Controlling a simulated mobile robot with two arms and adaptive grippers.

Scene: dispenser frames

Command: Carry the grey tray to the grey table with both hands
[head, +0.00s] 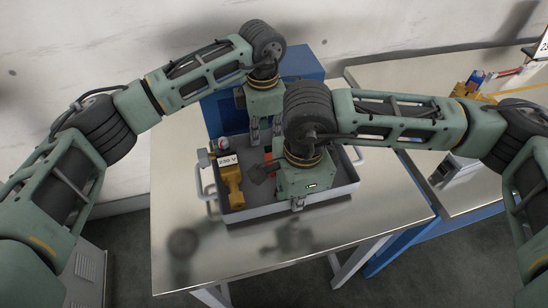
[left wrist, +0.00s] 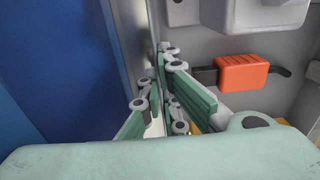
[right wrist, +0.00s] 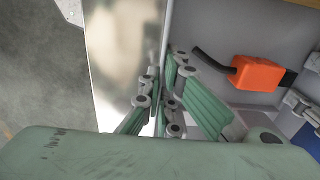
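The grey tray (head: 332,197) is over a shiny metal-topped table (head: 390,215); I cannot tell whether it touches the top. It holds a yellow tool (head: 231,181), a white "230 V" box (head: 227,163) and an orange item, clearer in the left wrist view (left wrist: 242,73) and right wrist view (right wrist: 258,73). My left gripper (head: 265,130) is at the tray's far wall, my right gripper (head: 297,203) at its near wall. In both wrist views the fingers are closed in on either side of the wall. My right arm hides part of the tray's contents.
A blue box (head: 303,64) stands behind the tray. A second metal-topped table (head: 400,73) adjoins at the right, with yellow and other items (head: 470,85) on it. The metal top is clear in front of the tray. A pale wall is behind.

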